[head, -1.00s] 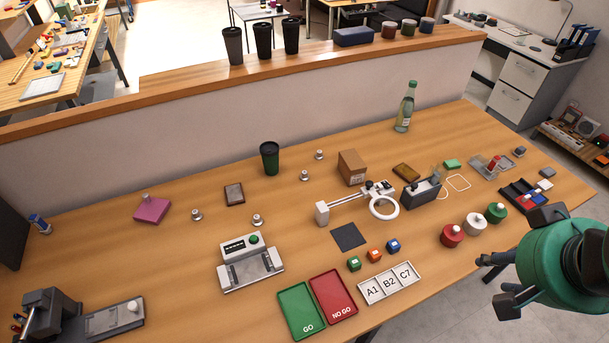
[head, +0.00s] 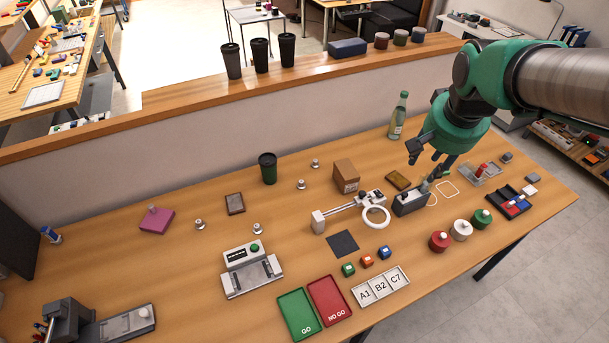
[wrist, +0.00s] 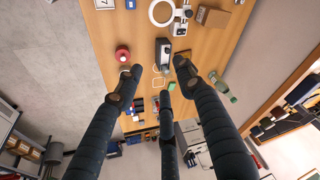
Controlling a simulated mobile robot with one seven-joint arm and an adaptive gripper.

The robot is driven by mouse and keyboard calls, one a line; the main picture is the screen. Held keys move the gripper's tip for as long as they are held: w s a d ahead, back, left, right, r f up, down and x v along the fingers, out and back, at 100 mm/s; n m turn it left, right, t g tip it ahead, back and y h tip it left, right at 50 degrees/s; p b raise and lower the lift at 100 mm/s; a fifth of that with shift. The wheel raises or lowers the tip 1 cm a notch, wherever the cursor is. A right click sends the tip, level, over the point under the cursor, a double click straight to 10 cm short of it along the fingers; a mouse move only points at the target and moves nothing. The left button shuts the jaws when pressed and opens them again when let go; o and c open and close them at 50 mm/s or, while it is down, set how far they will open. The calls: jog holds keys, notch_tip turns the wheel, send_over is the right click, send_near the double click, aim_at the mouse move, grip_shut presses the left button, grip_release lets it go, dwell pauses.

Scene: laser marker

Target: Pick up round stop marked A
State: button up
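Several small round metal pieces, possibly the round stops, stand on the table: one (head: 199,224) at the left, one (head: 257,229) near the middle, and two further back (head: 300,184) and (head: 315,163). Another knob-like piece (head: 152,209) sits on a magenta block (head: 157,222). No letter A is readable on any of them. My gripper (head: 430,164) is open and empty above the right side of the table, well to the right of these pieces. Its spread fingers also show in the wrist view (wrist: 160,80); no round metal piece is recognisable there.
Below my gripper stands a dark box-like device (head: 410,203); a magnifier ring (head: 376,217) is nearby. A green bottle (head: 398,116), a cardboard box (head: 345,176) and a dark cup (head: 267,168) stand towards the back. A low wall (head: 200,155) borders the table.

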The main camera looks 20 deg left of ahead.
jog(key=w+a+f+g+p, duration=0.1)
jog(key=w+a+f+p, duration=0.2)
jog(key=w+a, duration=0.45)
jog(key=w+a+f+p, duration=0.3)
jog(key=w+a+f, duration=0.15)
jog(key=a, duration=0.55)
jog(key=w+a+f+p, duration=0.1)
jog(key=a+f+p, duration=0.2)
jog(key=a+f, duration=0.5)
jog(key=w+a+f+g+p, duration=0.1)
jog(key=w+a+f+p, duration=0.1)
jog(key=a+f, duration=0.6)
jog(key=a+p, duration=0.1)
jog(key=a, duration=0.2)
jog(key=shift+w+a+f+h, duration=0.15)
jog(key=shift+a+f+h, duration=0.15)
jog(key=shift+a, duration=0.1)
send_over(301, 181)
jog(key=shift+s+f+p, duration=0.2)
jog(key=shift+f, duration=1.9)
jog(key=shift+s+f+p, duration=0.2)
jog(key=shift+f, duration=1.9)
jog(key=shift+w+f+p, duration=0.15)
jog(key=shift+f+p, duration=0.05)
jog(key=shift+f, duration=1.1)
jog(key=shift+w+f+p, duration=0.15)
jog(key=shift+f, duration=1.1)
